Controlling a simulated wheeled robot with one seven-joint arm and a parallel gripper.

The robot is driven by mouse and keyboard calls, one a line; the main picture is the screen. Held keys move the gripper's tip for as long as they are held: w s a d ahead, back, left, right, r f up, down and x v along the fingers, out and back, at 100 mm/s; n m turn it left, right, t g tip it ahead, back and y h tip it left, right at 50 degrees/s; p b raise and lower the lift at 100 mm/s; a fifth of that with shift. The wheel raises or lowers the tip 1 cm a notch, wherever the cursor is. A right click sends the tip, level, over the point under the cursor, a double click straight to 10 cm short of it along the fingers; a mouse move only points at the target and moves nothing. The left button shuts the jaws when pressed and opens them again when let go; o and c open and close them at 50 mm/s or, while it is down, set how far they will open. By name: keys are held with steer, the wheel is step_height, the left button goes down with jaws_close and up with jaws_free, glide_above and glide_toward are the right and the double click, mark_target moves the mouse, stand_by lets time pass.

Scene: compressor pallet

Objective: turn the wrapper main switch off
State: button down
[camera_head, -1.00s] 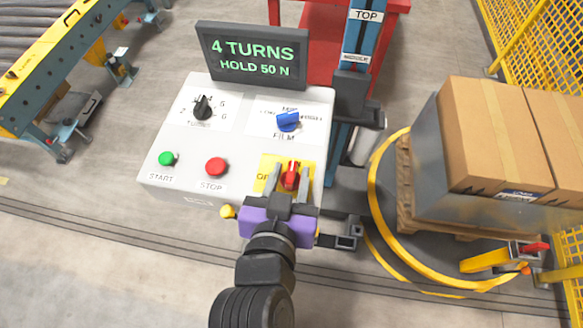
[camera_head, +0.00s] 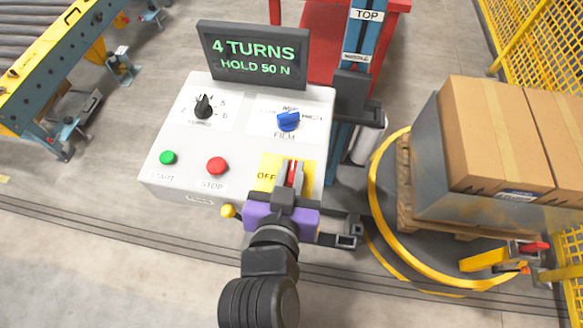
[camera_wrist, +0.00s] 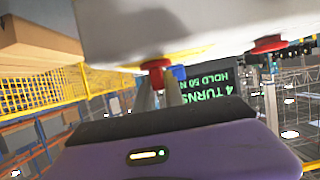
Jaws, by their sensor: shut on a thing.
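The wrapper main switch (camera_head: 292,168) is a red handle on a yellow plate (camera_head: 268,164) at the lower right of the white control panel (camera_head: 240,163). "OFF" is readable at the plate's left. My gripper (camera_head: 291,176) is shut on the red handle, with one finger on each side of it. The handle points up the panel, away from me, as far as its visible part shows. In the wrist view the red switch (camera_wrist: 157,70) shows at the fingertips, under the panel's edge. The fingers cover part of the handle and the plate's right side.
A red stop button (camera_head: 217,166), green start button (camera_head: 167,158), black turns knob (camera_head: 203,107) and blue film knob (camera_head: 288,121) share the panel. A display (camera_head: 252,55) reads "4 TURNS HOLD 50 N". Wrapped cartons (camera_head: 497,135) stand on a turntable at right.

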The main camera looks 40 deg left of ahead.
steer(key=shift+d+r+n+g+p, duration=0.1)
steer(key=shift+n+g+p, duration=0.2)
steer(key=n+g+y+p, duration=0.1)
steer(key=n+y, duration=0.1)
steer(key=shift+g+y, duration=0.3)
steer(key=shift+g, duration=0.1)
steer(key=n+g+y+b, duration=0.1)
steer(key=n+g+y, duration=0.1)
steer(key=n+g, duration=0.1)
steer(key=shift+w+n, duration=0.15)
steer(key=shift+n, duration=0.35)
steer(key=n+g+b, duration=0.1)
steer(key=n+g, duration=0.1)
steer(key=n+g+y+b, duration=0.1)
steer(key=n+g+b, duration=0.1)
steer(key=g, duration=0.1)
steer(key=n+g+b, duration=0.1)
steer(key=n+g, duration=0.1)
steer(key=shift+f+g+b, duration=0.25)
steer(key=shift+g+b, duration=0.05)
steer(key=n+g+b, duration=0.1)
steer(key=n+g, duration=0.1)
steer(key=n+g+h+b, duration=0.1)
steer(key=n+g+b, duration=0.1)
steer(key=g, duration=0.1)
steer(key=shift+n+h, duration=0.3)
steer(key=shift+n, duration=0.1)
steer(key=shift+s+g+b, duration=0.2)
steer(key=shift+g+b, duration=0.1)
